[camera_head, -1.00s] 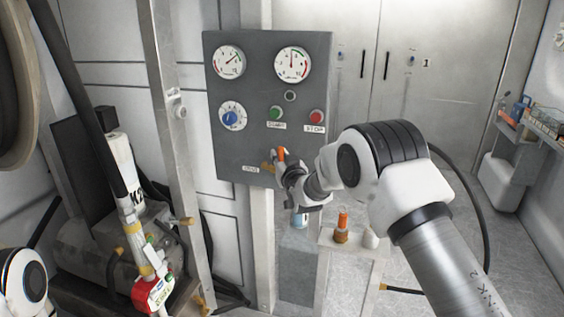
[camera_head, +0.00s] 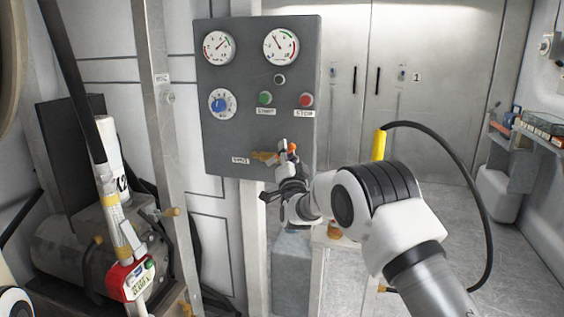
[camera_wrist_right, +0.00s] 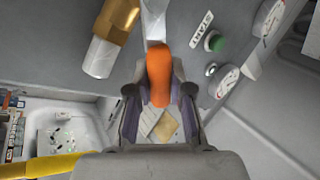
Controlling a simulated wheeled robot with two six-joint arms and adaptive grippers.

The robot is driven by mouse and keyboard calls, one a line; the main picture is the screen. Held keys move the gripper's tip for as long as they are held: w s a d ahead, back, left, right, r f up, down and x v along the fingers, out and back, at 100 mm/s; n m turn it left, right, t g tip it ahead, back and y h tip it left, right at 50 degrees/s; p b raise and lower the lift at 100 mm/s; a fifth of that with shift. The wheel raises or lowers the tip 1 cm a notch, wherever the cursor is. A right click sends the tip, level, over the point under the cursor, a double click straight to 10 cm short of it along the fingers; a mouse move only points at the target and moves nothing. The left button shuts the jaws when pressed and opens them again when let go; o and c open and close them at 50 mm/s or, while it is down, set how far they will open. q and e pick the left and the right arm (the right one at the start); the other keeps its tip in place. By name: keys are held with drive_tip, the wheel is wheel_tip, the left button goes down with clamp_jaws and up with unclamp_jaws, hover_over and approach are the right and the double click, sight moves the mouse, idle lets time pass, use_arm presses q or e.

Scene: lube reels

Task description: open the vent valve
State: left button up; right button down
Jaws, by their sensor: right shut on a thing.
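The vent valve is a brass fitting (camera_head: 264,156) low on the grey panel, with an orange lever handle (camera_head: 292,148) to its right. In the right wrist view the orange handle (camera_wrist_right: 158,75) sits between the fingers of my right gripper (camera_wrist_right: 158,98), and the brass body with a steel end (camera_wrist_right: 108,38) lies up and left of it. My right gripper (camera_head: 285,157) is shut on the handle and partly hides it in the head view. My left gripper is out of view; only a bit of that arm shows at the lower left corner.
The grey panel (camera_head: 225,135) carries gauges, a blue knob (camera_head: 220,103), a green button (camera_head: 265,98) and a red button (camera_head: 306,100). A post (camera_head: 160,120) and machinery are at left.

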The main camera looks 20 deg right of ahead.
drive_tip(key=shift+s+d+f+m+g+h+b, duration=0.3)
drive_tip(key=shift+f+m+h+b, duration=0.4)
drive_tip(key=shift+m+h+b, duration=1.2)
drive_tip(key=shift+w+d+f+m+g+h+b, duration=0.25)
drive_tip(key=shift+f+m+h+b, duration=0.8)
drive_tip(key=shift+m, duration=1.6)
drive_tip(key=shift+s+d+f+m+g+h+b, duration=0.1)
drive_tip(key=shift+s+f+m+g+h+b, duration=0.3)
drive_tip(key=shift+m+h+b, duration=1.2)
drive_tip(key=shift+m+h+p, duration=0.35)
drive_tip(key=shift+m+p, duration=0.05)
drive_tip(key=shift+m, duration=0.35)
drive_tip(key=c, duration=1)
unclamp_jaws()
drive_tip(key=shift+w, duration=0.1)
drive_tip(key=shift+c, duration=0.2)
drive_tip(key=v, duration=1.2)
